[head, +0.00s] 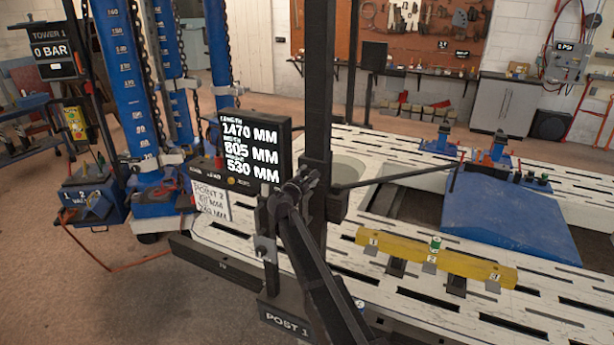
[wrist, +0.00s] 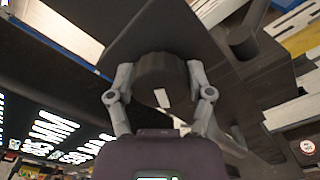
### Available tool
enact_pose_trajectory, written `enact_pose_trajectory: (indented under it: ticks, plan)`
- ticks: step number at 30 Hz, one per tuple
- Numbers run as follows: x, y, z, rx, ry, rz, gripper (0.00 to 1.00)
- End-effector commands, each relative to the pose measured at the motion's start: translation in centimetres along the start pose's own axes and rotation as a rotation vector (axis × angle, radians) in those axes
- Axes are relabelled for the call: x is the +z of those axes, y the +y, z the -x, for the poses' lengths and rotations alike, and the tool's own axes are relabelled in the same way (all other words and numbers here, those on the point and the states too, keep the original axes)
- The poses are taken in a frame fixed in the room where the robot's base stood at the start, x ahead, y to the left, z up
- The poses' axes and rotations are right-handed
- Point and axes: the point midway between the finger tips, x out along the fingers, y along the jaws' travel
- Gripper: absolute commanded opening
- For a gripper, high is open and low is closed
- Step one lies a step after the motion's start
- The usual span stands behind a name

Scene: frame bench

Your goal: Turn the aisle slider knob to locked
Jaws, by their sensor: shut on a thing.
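In the wrist view a dark round knob (wrist: 160,70) with a short white mark on its face sits on a dark flat plate (wrist: 215,45). My gripper (wrist: 161,78) has one grey finger on each side of the knob and is shut on it. The white mark points roughly down in the picture, tilted slightly. I cannot read any locked or unlocked label beside it. In the head view a dark upright post (head: 319,80) stands in front of the bench; the knob and my fingertips cannot be made out there.
A black display (head: 250,148) with length figures stands left of the post. The white slotted bench (head: 400,225) carries a yellow bar (head: 385,243) and a blue ramp (head: 515,225). Blue towers (head: 120,75) with chains stand at left. A small round label (wrist: 307,147) shows in the wrist view.

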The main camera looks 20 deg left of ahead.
Motion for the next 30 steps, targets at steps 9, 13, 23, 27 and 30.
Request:
enact_pose_trajectory:
  ticks: [9, 13, 23, 27, 30]
  plan:
    - [0.04, -0.29, -0.05, -0.004, -0.002, -0.303, 0.19]
    - [0.03, -0.33, -0.06, -0.004, -0.002, -0.426, 0.19]
    - [-0.03, -0.44, -0.06, -0.004, -0.003, -0.737, 0.19]
    - [-0.06, -0.48, -0.06, -0.004, -0.003, -0.855, 0.19]
    - [-0.08, -0.49, -0.06, -0.003, -0.003, -0.925, 0.19]
